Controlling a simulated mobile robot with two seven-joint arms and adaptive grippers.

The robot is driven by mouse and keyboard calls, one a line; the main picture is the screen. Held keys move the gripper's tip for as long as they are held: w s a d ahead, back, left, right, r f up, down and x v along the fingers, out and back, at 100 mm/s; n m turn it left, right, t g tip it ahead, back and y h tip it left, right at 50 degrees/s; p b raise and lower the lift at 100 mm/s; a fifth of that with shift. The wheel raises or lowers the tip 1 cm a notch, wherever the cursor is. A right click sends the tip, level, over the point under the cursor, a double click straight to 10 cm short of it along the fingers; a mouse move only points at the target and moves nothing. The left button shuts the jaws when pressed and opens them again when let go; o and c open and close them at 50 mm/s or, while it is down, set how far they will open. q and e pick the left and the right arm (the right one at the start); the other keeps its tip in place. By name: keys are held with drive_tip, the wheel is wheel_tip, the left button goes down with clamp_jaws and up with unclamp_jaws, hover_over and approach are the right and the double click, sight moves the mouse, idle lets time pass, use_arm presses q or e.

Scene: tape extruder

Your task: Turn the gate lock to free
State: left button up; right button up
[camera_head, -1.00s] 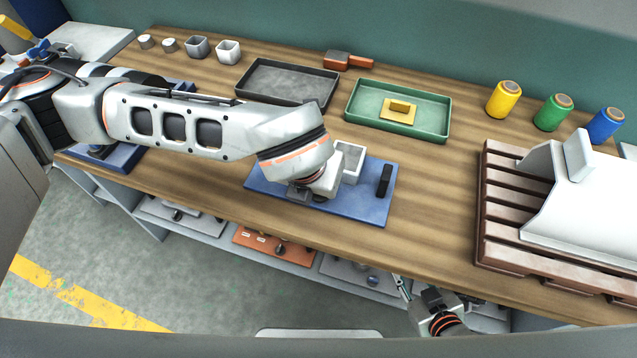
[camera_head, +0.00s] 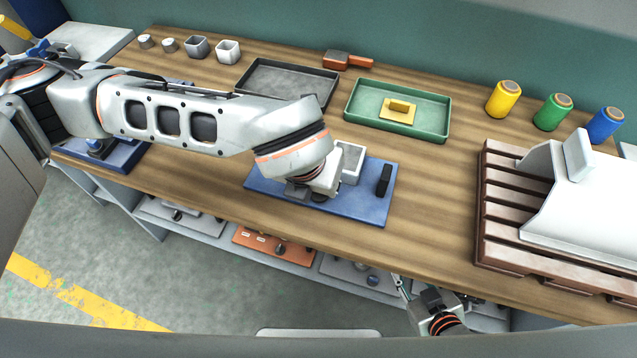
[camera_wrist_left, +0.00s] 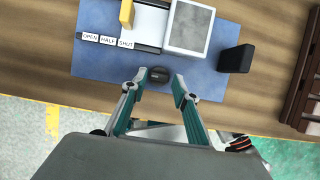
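The blue extruder plate (camera_head: 365,208) lies on the bench under my left arm; it also shows in the left wrist view (camera_wrist_left: 90,60). A small dark round knob (camera_wrist_left: 159,75), which looks like the gate lock, sits near the plate's front edge. My left gripper (camera_wrist_left: 157,84) is open, with one finger on each side of the knob; contact cannot be told. The knob's setting is not readable. Beside it are a yellow gate handle (camera_wrist_left: 126,14) and labels OPEN, HALF, SHUT (camera_wrist_left: 107,40). My left wrist hides much of this in the head view. My right gripper (camera_head: 402,286) hangs below the bench's front edge.
A grey square hopper (camera_wrist_left: 190,27) and a black upright block (camera_wrist_left: 235,59) stand on the plate near the fingers. A green tray (camera_head: 399,130) and dark tray (camera_head: 262,78) lie behind. A brown slatted pallet (camera_head: 500,210) is at right.

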use_arm(q)
drive_tip(key=v, duration=1)
drive_tip(key=shift+s+r, duration=0.15)
drive_tip(key=shift+r, duration=0.05)
drive_tip(key=shift+s, duration=0.1)
